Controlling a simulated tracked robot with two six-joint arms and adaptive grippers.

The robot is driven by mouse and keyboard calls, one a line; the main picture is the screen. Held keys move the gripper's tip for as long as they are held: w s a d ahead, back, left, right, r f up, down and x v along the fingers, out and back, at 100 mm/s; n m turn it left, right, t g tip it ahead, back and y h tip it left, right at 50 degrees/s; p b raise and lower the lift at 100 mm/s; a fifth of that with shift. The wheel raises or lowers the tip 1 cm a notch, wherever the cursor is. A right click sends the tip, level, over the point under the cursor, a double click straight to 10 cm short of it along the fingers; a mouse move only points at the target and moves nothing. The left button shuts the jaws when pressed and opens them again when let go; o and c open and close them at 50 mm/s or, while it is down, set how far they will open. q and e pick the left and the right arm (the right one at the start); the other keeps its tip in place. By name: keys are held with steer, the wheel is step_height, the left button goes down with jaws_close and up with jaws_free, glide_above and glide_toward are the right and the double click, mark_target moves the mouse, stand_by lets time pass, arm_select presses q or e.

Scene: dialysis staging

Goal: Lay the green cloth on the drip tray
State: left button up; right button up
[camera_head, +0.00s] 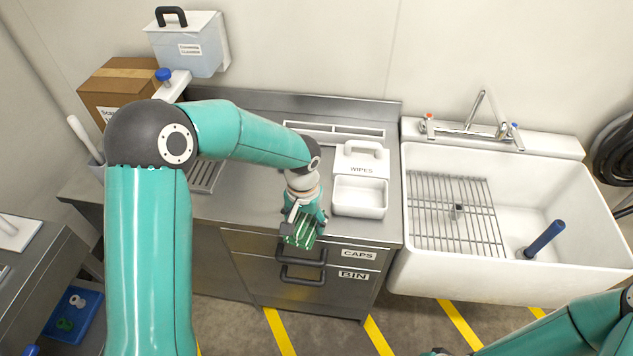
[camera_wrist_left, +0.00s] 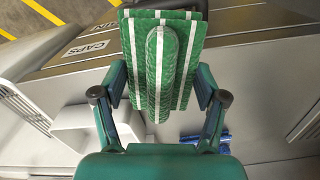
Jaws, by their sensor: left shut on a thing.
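The green cloth (camera_head: 299,231) has white stripes and looks folded. My left gripper (camera_head: 303,212) is shut on it and holds it near the counter's front edge, above the drawer fronts. In the left wrist view the cloth (camera_wrist_left: 183,60) sits between the two fingers of the left gripper (camera_wrist_left: 160,95). The drip tray (camera_head: 206,175) appears to be the slotted metal grate on the counter, left of the gripper and partly hidden by my left arm. The cloth is apart from it.
A white wipes box (camera_head: 360,196) stands close to the right of the gripper. A white sink (camera_head: 540,190) with a wire rack (camera_head: 455,212) is further right. A cardboard box (camera_head: 118,82) stands at the back left. Counter between grate and gripper looks clear.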

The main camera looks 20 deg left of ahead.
arm_select(q)
steer(key=shift+w+d+r, duration=0.1)
steer(key=shift+d, duration=0.15)
arm_select(e)
steer(key=shift+w+a, duration=0.1)
steer(key=shift+a, duration=0.05)
